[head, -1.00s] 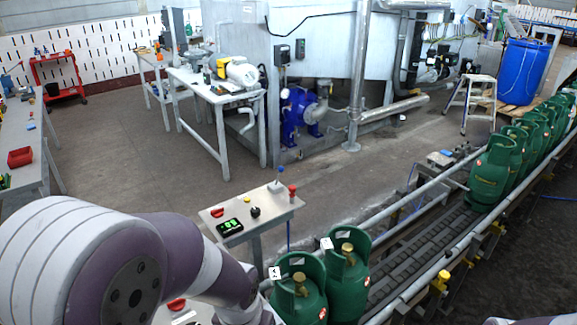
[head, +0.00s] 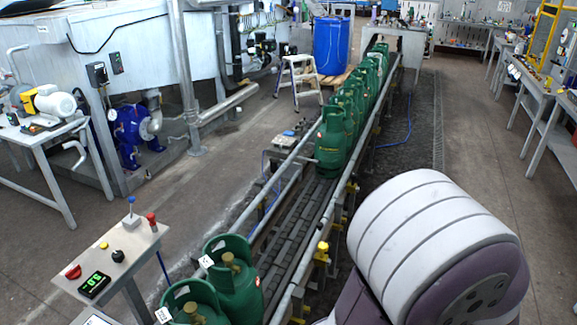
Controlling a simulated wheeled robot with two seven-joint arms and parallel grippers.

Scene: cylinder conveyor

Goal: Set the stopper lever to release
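A small upright lever with a blue knob (head: 131,212) stands on the control panel (head: 102,255) at the lower left. A red-topped post (head: 151,222) stands beside it at the panel's right edge. I cannot tell for certain which one is the stopper lever, nor its setting. Neither gripper is in view. Only a bulky white and purple part of my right arm shows at the lower right, apart from the panel.
Green gas cylinders (head: 333,141) queue along the conveyor (head: 301,215). Two more cylinders stand near the panel, one in front (head: 195,305) and one behind (head: 237,282). Open floor lies left of the conveyor.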

